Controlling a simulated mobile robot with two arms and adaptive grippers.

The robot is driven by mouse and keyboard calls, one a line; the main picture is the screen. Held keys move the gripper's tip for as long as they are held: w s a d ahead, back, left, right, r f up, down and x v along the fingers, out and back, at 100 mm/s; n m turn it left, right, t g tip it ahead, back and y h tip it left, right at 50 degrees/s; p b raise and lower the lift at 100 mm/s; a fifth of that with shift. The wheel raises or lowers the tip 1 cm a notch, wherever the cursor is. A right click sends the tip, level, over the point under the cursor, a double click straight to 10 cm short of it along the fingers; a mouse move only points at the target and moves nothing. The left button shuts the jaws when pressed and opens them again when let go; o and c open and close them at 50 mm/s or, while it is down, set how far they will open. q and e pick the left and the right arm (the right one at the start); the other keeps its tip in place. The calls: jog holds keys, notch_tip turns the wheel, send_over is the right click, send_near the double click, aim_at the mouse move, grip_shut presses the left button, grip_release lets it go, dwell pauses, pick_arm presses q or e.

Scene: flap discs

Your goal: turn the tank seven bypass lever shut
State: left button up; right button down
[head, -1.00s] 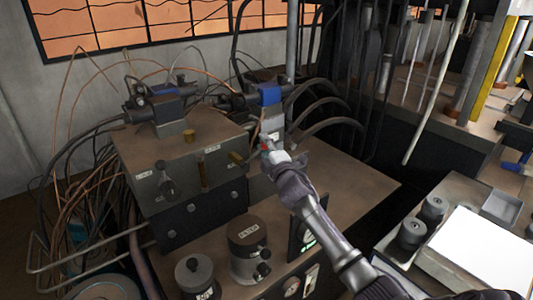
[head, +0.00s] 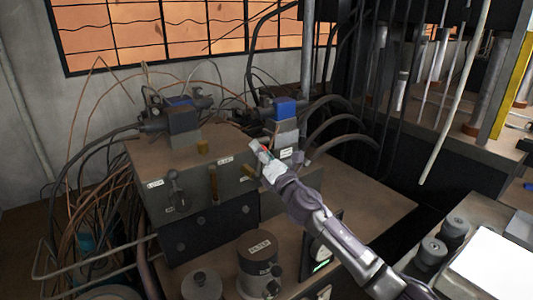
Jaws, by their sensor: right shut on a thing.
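A grey valve block (head: 160,155) stands on the brown bench, with small white labels too small to read for sure. Its front carries a dark lever (head: 174,188) at the left and a brass lever (head: 213,182) in the middle. Another brass lever (head: 248,176) is near the right corner. My right gripper (head: 259,149) is at the block's right upper corner, shut on a small part with a little red showing. The fingers hide most of that part, so I cannot tell surely which lever it is. My left gripper is not in view.
Blue-capped valves (head: 285,108) stand on and behind the block, with cables and copper pipes around them. A filter canister (head: 258,265) stands in front. A grey tray (head: 470,210) with dark cylinders is at the right. The bench right of the block is mostly clear.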

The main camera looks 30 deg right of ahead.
jog(key=shift+s+a+n+y, duration=0.1)
jog(key=shift+a+n+y, duration=0.7)
jog(key=shift+n, duration=0.6)
jog(key=shift+a, duration=0.1)
jog(key=c, duration=0.8)
grip_release()
jog(key=shift+s+f, duration=0.15)
jog(key=shift+s, duration=0.1)
jog(key=v, duration=1.1)
jog(key=shift+s, duration=0.25)
jog(key=shift+h, duration=0.3)
